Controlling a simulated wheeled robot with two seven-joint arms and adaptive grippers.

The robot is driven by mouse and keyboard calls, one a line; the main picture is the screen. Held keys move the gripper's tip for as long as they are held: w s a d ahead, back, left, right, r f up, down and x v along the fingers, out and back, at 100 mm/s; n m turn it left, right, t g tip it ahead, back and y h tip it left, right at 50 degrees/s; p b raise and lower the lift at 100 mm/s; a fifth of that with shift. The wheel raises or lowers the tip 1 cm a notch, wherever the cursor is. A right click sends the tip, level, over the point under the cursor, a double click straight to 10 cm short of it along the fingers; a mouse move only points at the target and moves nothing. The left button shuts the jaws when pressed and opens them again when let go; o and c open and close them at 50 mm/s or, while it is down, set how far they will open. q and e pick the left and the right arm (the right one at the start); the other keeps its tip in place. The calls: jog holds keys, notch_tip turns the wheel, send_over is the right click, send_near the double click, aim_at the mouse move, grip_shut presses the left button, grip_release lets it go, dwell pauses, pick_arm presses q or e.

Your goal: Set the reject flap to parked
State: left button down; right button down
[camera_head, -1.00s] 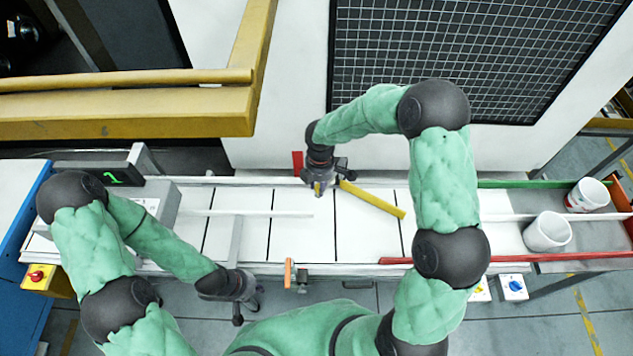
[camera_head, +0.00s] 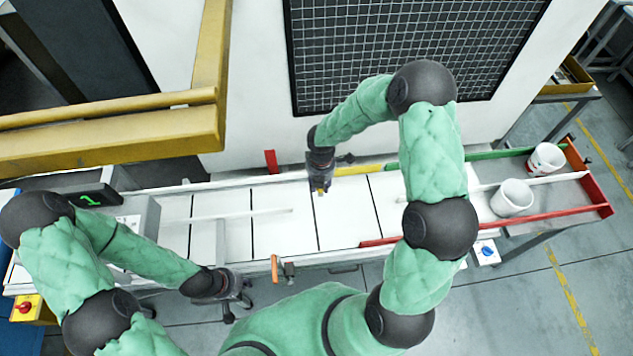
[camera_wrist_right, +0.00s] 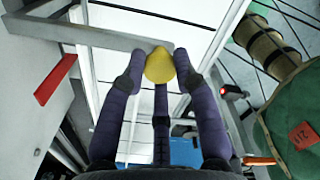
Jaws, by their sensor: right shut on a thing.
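The yellow flap (camera_head: 358,169) in the head view lies nearly in line with the conveyor's far rail, right of my right gripper (camera_head: 321,190). That gripper points down over the far side of the belt. In the right wrist view, my right gripper (camera_wrist_right: 159,68) has its fingers closed around a rounded yellow piece (camera_wrist_right: 160,64). Whether this piece belongs to the flap I cannot tell. My left gripper (camera_head: 240,290) hangs near the conveyor's front edge, apart from the flap; its fingers are too unclear to judge.
A red tab (camera_head: 271,161) stands at the far rail. An orange upright piece (camera_head: 275,268) is at the front edge. Red (camera_head: 480,226) and green (camera_head: 480,155) rails run right, near two white tubs (camera_head: 512,197) (camera_head: 546,158). The middle belt is mostly clear.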

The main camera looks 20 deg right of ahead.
dwell(0.3)
jog(key=c, duration=0.9)
grip_release()
jog(key=shift+d, duration=0.1)
jog(key=shift+c, duration=0.2)
jog(key=shift+r, duration=0.25)
notch_tip(320, 180, up, 11)
jog(key=shift+r, duration=0.2)
jog(key=shift+s, duration=0.15)
